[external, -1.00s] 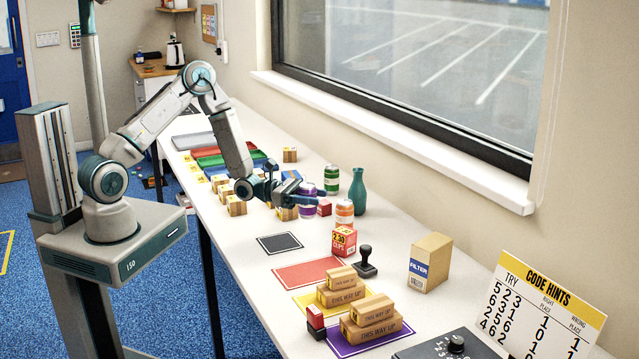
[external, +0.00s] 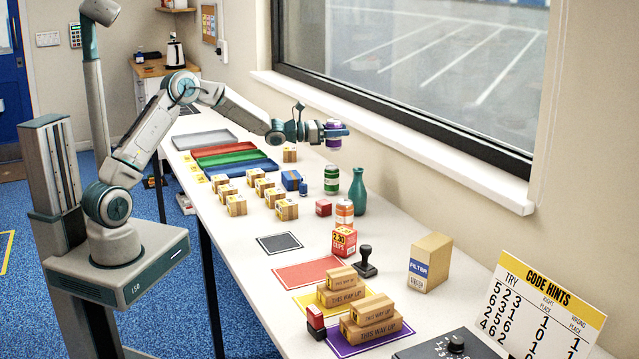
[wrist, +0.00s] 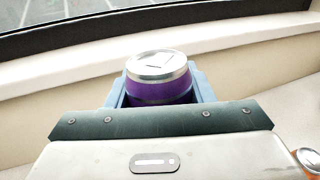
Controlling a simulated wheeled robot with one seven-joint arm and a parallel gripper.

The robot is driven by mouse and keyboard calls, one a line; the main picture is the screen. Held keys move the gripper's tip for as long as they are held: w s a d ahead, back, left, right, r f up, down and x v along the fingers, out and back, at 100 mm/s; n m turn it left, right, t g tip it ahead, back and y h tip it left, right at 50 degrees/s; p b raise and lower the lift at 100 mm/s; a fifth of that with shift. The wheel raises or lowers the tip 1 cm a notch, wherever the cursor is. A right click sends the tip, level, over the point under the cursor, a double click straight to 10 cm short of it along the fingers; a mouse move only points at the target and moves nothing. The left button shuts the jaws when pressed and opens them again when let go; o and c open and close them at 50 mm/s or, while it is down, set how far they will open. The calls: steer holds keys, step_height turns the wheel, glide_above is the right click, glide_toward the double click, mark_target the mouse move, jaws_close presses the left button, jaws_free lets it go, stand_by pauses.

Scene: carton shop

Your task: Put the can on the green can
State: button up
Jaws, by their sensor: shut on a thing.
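My gripper (external: 318,133) is shut on a purple can (external: 333,136) with a silver top and holds it upright in the air. In the wrist view the purple can (wrist: 160,78) sits between the two fingers. The green can (external: 331,179) stands upright on the table, below the held can and apart from it. The green can does not show in the wrist view.
A teal vase (external: 357,192) stands just right of the green can. An orange can (external: 345,212) and a small red cube (external: 323,208) are in front of it. Several cardboard boxes (external: 263,187) lie to the left. The window sill (external: 390,135) runs behind.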

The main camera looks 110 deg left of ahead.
steer(key=shift+s+a+f+p, duration=0.45)
steer(key=shift+a+f, duration=0.6)
steer(key=shift+f, duration=0.3)
steer(key=shift+s+a+f+p, duration=0.45)
steer(key=shift+a+f, duration=0.55)
steer(key=shift+f, duration=0.35)
steer(key=shift+s+a+f+p, duration=0.4)
steer(key=shift+a+f, duration=0.65)
steer(key=shift+f, duration=0.3)
steer(key=shift+f, duration=0.15)
steer(key=o, duration=0.9)
steer(key=shift+o, duration=0.2)
steer(key=shift+r, duration=0.25)
steer(key=b+v, duration=0.2)
steer(key=v, duration=1)
steer(key=shift+b, duration=0.3)
